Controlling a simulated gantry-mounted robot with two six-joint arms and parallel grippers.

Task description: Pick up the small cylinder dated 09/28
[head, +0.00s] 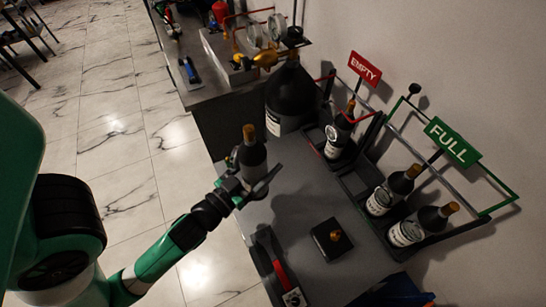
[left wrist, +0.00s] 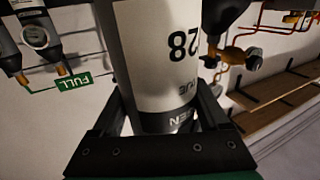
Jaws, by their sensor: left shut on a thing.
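My left gripper (head: 246,184) is shut on a small dark cylinder (head: 250,152) with a tan cap, near the left edge of the grey bench. The cylinder looks roughly upright. In the left wrist view the held cylinder (left wrist: 158,60) stands between the fingers (left wrist: 160,118). Its white label appears upside down and shows "28"; the rest of the date is hidden. I cannot tell how far the cylinder's base is above the bench. My right gripper is not in view.
Two small cylinders stand in the rack with the green FULL sign (head: 452,142). One stands in the rack with the red EMPTY sign (head: 365,67). A large black cylinder (head: 290,98) stands behind. A black block (head: 331,239) and a red-handled tool (head: 284,276) lie nearer.

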